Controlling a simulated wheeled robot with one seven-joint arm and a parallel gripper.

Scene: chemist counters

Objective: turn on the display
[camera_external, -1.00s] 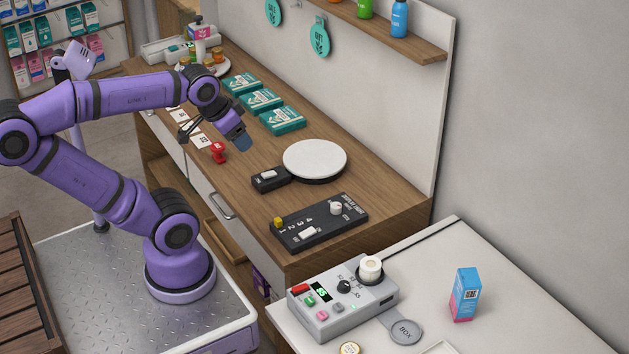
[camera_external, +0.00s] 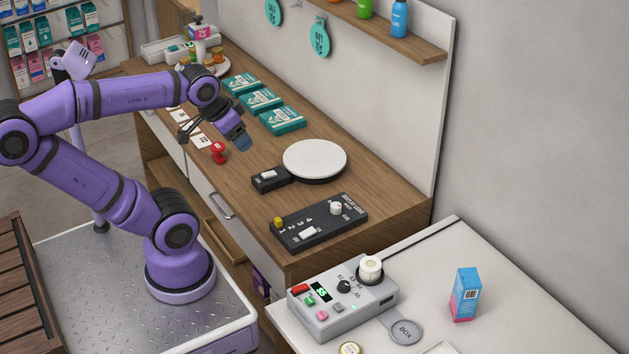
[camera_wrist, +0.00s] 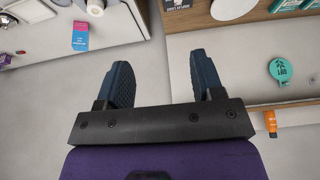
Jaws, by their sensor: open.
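A round white display disc (camera_external: 315,158) on a dark base stands on the wooden counter. A small black box with a white rocker switch (camera_external: 269,178) adjoins its left front. My gripper (camera_external: 240,143) is in the air above the counter, left of the disc, apart from all of these. In the wrist view my gripper (camera_wrist: 160,72) is open and empty. The disc (camera_wrist: 232,6) is cut off at that view's top edge.
A red stamp-like piece (camera_external: 218,152) and several teal boxes (camera_external: 282,120) are on the counter. A grey device (camera_external: 340,303) and a blue-pink carton (camera_external: 465,294) stand on the white counter in front. A wall shelf (camera_external: 385,33) holds bottles. A drawer below is open.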

